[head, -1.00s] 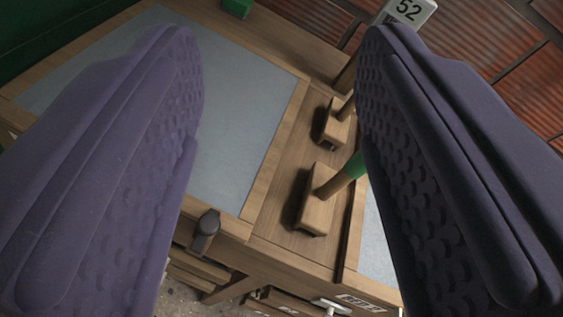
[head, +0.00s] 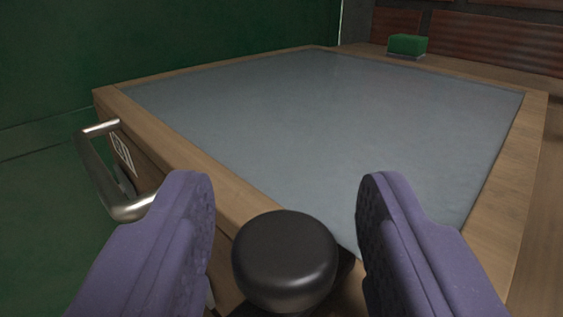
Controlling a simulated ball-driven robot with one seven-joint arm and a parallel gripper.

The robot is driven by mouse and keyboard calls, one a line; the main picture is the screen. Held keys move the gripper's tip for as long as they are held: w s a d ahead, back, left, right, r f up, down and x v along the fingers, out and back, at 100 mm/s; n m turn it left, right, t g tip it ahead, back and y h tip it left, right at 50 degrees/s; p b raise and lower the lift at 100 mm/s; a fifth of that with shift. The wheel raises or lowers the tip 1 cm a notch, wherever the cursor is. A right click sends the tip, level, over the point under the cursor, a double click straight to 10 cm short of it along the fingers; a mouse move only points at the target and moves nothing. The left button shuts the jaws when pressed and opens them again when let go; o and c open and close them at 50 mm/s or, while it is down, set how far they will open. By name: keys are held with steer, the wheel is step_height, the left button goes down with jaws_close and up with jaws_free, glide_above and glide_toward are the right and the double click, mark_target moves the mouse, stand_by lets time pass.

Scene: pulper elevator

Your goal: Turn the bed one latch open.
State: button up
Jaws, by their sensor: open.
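A dark, rounded knob, which looks like the latch (head: 285,255), sits at the front edge of a wooden-framed bed with a grey surface (head: 330,140). My gripper (head: 287,205) is open. Its two purple padded fingers stand left and right of the knob, with a gap visible on each side. I cannot tell whether the fingers reach down around it or hover over it. The lower part of the latch is hidden below the knob and at the picture's bottom edge.
A metal bar handle (head: 97,178) sticks out from the frame's left side, close to my left finger. A green block (head: 407,45) lies at the far right corner. A dark green wall (head: 160,45) stands behind on the left.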

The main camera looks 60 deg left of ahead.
steer(key=shift+w+a, duration=0.15)
steer(key=shift+a, duration=0.05)
jaws_close()
